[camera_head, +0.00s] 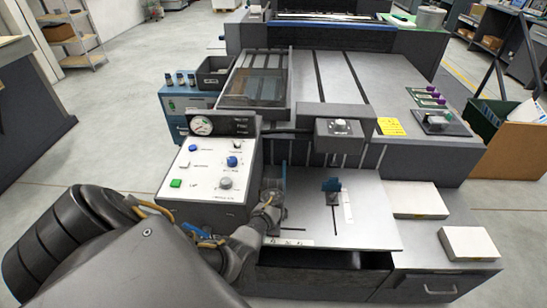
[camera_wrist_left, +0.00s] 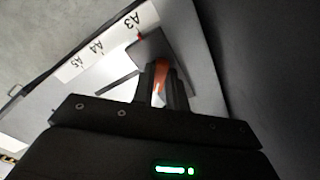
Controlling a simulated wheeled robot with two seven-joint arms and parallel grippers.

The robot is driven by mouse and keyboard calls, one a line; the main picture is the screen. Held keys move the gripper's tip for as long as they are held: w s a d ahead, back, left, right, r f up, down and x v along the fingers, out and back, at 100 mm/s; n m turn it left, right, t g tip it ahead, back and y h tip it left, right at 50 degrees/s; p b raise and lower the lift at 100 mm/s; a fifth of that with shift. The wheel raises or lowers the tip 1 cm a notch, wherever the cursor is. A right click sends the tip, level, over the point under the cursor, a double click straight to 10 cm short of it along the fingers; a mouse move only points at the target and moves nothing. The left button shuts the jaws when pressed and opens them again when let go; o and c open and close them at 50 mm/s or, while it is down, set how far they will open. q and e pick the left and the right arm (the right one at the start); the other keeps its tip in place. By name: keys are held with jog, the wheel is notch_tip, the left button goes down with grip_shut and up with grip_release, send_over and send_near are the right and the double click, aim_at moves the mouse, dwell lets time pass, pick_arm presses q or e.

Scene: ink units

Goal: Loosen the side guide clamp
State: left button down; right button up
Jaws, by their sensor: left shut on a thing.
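My left gripper (camera_head: 270,198) reaches down at the left side of the grey feed plate (camera_head: 365,225). In the left wrist view its two fingers (camera_wrist_left: 161,88) are shut on a small orange part (camera_wrist_left: 160,76), probably the clamp's lever, at a dark guide block (camera_wrist_left: 150,48). The block stands beside a white size scale (camera_wrist_left: 105,42) marked A3, A4 and A5. The fingers hide most of the orange part, so its angle is hard to tell. My right gripper is not in view.
A control panel (camera_head: 205,172) with a gauge and knobs stands close to the left of the gripper. A grey box (camera_head: 339,133) overhangs the plate's back. White paper stacks (camera_head: 420,200) lie at the right. An open dark recess (camera_head: 330,260) lies below the plate's front edge.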

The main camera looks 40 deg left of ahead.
pick_arm(q)
jog(key=n+p, duration=0.2)
jog(key=n, duration=0.1)
jog(key=shift+d+r+n, duration=0.1)
jog(key=shift+r+n, duration=0.05)
jog(key=shift+n, duration=0.15)
jog(key=n+p, duration=0.2)
jog(key=n, duration=0.2)
jog(key=shift+d+n, duration=0.1)
jog(key=shift+n, duration=0.2)
jog(key=n, duration=0.4)
jog(key=shift+w+d+n, duration=0.1)
jog(key=shift+w+n, duration=0.05)
jog(key=shift+n, duration=0.15)
jog(key=n, duration=0.4)
jog(key=shift+w+n, duration=0.1)
jog(key=shift+n, duration=0.2)
jog(key=c, duration=1.4)
grip_release()
